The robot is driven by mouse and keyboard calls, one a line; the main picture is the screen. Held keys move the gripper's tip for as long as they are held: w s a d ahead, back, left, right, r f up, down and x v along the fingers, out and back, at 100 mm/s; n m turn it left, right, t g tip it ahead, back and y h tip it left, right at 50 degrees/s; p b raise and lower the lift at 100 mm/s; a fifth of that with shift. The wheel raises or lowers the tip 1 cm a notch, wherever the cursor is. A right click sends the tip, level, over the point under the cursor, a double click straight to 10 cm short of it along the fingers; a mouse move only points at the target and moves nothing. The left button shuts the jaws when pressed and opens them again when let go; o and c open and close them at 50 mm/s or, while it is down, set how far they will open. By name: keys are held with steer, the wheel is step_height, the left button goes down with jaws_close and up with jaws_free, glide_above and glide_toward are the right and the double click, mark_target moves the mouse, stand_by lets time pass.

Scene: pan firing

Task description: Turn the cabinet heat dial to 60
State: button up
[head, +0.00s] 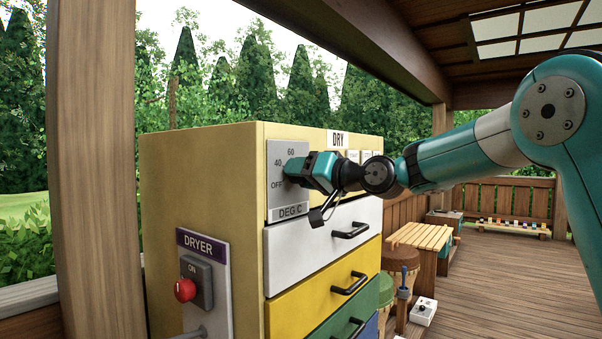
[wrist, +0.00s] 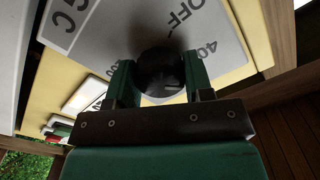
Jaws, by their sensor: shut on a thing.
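The heat dial (wrist: 160,68) is a dark round knob on a grey panel (head: 274,152) marked OFF, 40, 60 and DEG C. The panel is on the upper front of a pale yellow cabinet (head: 200,180). My gripper (head: 296,171) reaches in from the right and is shut on the dial. In the wrist view my gripper (wrist: 161,84) has one green finger on each side of the knob. OFF and 40 are readable there. In the head view my gripper hides the dial, and I cannot tell where its pointer stands.
A white drawer (head: 310,245) with a black handle is just below the panel, with coloured drawers under it. Stools and a wooden bench (head: 423,236) stand behind, on open deck.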

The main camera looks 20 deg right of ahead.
steer(key=m+p, duration=0.2)
steer(key=m, duration=0.3)
steer(key=shift+m+p, duration=0.6)
steer(key=shift+m, duration=1.1)
steer(key=shift+f, duration=0.1)
steer(key=o, duration=0.9)
steer(key=shift+s+d, duration=0.1)
steer(key=shift+s, duration=0.05)
